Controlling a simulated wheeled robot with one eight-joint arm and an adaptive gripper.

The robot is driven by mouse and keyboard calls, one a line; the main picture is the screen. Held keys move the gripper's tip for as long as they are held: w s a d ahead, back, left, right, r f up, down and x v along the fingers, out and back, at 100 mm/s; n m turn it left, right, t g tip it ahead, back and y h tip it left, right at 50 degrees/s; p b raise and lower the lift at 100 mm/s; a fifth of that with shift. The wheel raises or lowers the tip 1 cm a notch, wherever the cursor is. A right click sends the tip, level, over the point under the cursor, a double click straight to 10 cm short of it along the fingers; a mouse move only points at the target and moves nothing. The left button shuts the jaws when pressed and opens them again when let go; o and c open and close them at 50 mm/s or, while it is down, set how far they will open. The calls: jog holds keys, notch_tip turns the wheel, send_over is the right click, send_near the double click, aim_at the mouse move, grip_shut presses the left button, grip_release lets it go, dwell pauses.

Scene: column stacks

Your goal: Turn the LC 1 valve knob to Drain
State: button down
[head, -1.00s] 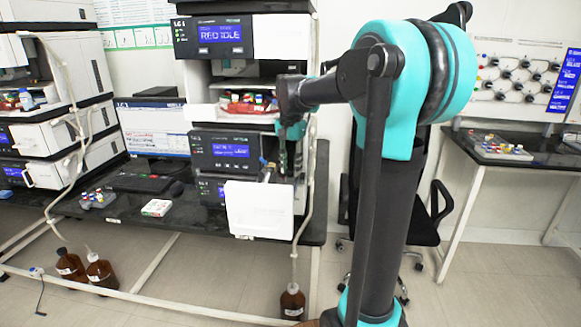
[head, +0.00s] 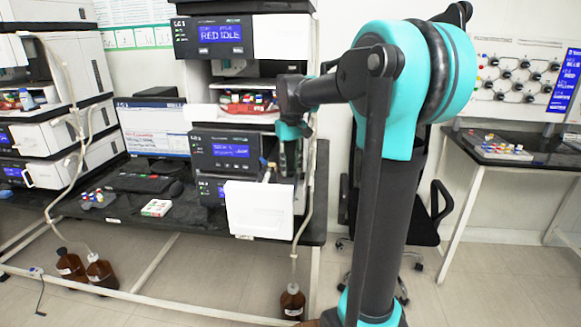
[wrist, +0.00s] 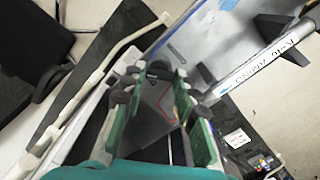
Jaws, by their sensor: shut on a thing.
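The LC 1 stack stands left of my arm in the head view, with an LC 1 pump module (head: 226,151) showing a blue display. My gripper (head: 290,170) is at the right end of this module's front, above the white open door (head: 258,210). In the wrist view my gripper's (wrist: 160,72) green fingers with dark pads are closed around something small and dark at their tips. That fits the LC 1 valve knob, but the fingers hide its shape and pointer. I cannot read the Drain mark.
A pale tube (head: 308,190) hangs close beside my gripper, down to a brown bottle (head: 292,302). A black chair (head: 436,215) stands behind my arm. A keyboard (head: 140,184) and a small white box (head: 156,208) lie on the dark bench at left.

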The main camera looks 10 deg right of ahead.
jog(key=shift+n, duration=1.1)
jog(key=c, duration=1.2)
grip_release()
jog(key=shift+o, duration=0.2)
jog(key=shift+r, duration=0.15)
notch_tip(320, 180, up, 12)
